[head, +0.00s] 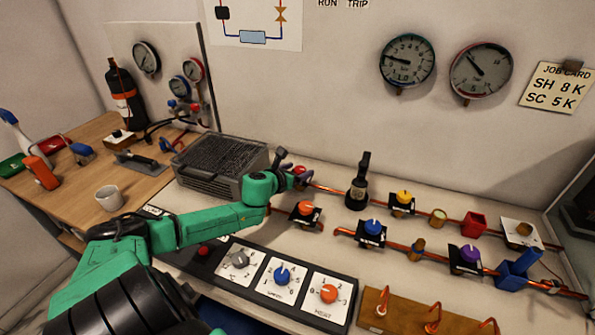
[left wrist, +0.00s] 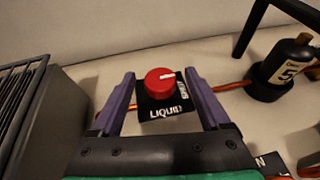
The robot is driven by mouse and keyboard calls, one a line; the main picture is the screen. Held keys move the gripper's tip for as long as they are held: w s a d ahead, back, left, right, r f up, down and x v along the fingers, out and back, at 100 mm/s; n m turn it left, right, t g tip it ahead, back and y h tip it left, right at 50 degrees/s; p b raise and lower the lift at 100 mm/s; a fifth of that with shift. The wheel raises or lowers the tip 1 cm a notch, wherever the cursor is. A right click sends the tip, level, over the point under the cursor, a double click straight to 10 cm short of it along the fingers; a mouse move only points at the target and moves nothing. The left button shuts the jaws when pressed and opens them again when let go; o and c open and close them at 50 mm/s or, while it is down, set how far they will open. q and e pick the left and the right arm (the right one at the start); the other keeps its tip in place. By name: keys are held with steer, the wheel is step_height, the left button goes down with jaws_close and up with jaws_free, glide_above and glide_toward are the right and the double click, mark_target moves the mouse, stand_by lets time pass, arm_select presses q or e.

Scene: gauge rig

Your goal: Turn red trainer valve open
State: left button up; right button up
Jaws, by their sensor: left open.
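The red trainer valve (left wrist: 160,82) is a round red knob with a white pointer mark, on a black plate lettered LIQUID. In the left wrist view the mark points right. My left gripper (left wrist: 159,77) is open, with one purple finger on each side of the knob and a visible gap on both sides. In the head view the red knob (head: 299,170) shows only partly behind my left gripper (head: 294,180). My right gripper is not in view.
A grey wire-topped box (head: 216,190) stands just left of the valve. A black bottle (head: 358,184) stands to the right on the copper pipe line. Orange (head: 305,209), blue (head: 373,227) and yellow (head: 404,196) valves are nearby. A control panel (head: 262,301) lies in front.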

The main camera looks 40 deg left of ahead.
arm_select(q)
jaws_close()
